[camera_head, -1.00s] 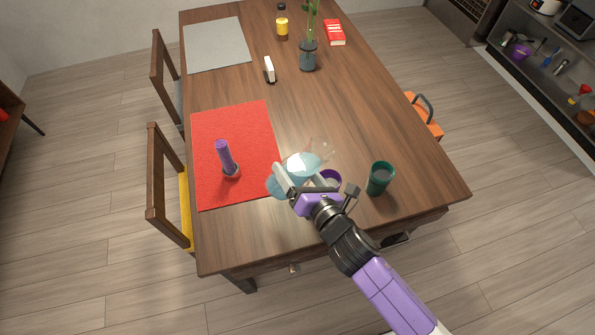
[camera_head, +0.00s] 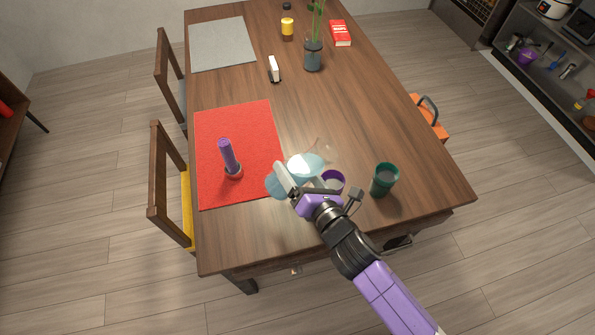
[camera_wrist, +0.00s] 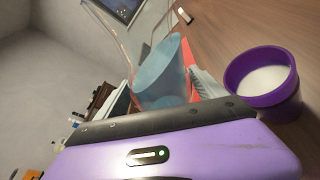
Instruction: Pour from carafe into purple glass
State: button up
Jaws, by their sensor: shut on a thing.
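My gripper (camera_head: 291,184) is shut on the clear carafe (camera_head: 306,164), which holds pale blue liquid and is tilted above the near part of the table. The carafe also shows in the wrist view (camera_wrist: 162,75), its liquid slanting inside. The purple glass (camera_head: 334,180) stands on the table just right of my gripper, partly hidden by it. In the wrist view the purple glass (camera_wrist: 262,82) is upright, with whitish contents or a pale inside, apart from the carafe. I cannot make out a stream between them.
A green cup (camera_head: 384,179) stands right of the purple glass. A purple item in a small holder (camera_head: 230,160) stands on the red mat (camera_head: 261,118) at left. A vase (camera_head: 313,55), bottle (camera_head: 287,22) and red book (camera_head: 340,33) are farther back.

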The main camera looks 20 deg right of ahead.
jog(key=shift+w+a+f+m+t+y+b, duration=0.15)
jog(key=shift+a+m+t+y+b, duration=0.15)
jog(key=shift+m+b, duration=0.55)
jog(key=shift+a+f+m+t+y+b, duration=0.1)
jog(key=shift+a+m+t+b, duration=0.2)
jog(key=shift+b, duration=0.95)
jog(key=shift+a+r+m+t+b, duration=0.3)
jog(key=shift+r+m+b, duration=0.15)
jog(key=shift+m+b, duration=0.4)
dwell(1.0)
jog(key=shift+r, duration=0.2)
jog(key=shift+a+r+m+t+b, duration=0.1)
jog(key=shift+r+m+t+b, duration=0.35)
jog(key=shift+m, duration=0.35)
dwell(3.1)
